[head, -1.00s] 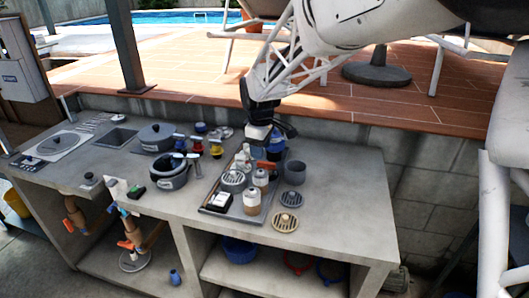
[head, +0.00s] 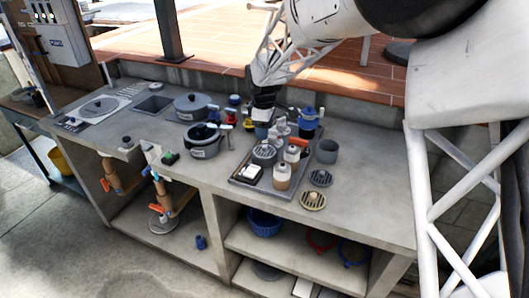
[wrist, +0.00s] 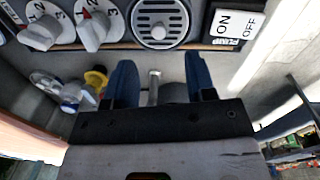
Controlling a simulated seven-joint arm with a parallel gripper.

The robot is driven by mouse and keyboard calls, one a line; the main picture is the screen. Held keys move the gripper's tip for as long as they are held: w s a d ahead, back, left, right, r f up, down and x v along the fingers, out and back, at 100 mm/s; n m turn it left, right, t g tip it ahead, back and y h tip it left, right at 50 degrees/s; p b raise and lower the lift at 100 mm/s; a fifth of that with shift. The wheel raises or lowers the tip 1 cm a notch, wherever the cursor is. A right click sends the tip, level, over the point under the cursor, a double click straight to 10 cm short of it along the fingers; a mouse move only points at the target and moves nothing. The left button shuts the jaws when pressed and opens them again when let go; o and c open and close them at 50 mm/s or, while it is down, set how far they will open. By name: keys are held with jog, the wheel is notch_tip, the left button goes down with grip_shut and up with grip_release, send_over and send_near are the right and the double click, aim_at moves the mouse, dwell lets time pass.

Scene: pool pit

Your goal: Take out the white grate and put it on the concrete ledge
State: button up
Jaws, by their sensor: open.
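The white grate looks like the round, slotted, light grey-white disc (wrist: 158,18) at the top of the wrist view.
White numbered knobs (wrist: 93,25) and an ON/OFF switch plate (wrist: 232,22) flank the grate. A dark grate (head: 321,178) and a tan grate (head: 313,200) lie in front. Pots stand left.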

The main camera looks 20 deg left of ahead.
aim_at(265, 146)
jog(key=shift+f, duration=1)
jog(key=shift+f, duration=0.15)
jog(key=shift+w+f, duration=0.15)
jog(key=shift+f, duration=1.1)
jog(key=shift+w+f, duration=0.1)
jog(key=shift+f, duration=1.1)
grip_shut()
notch_tip(265, 146, up, 10)
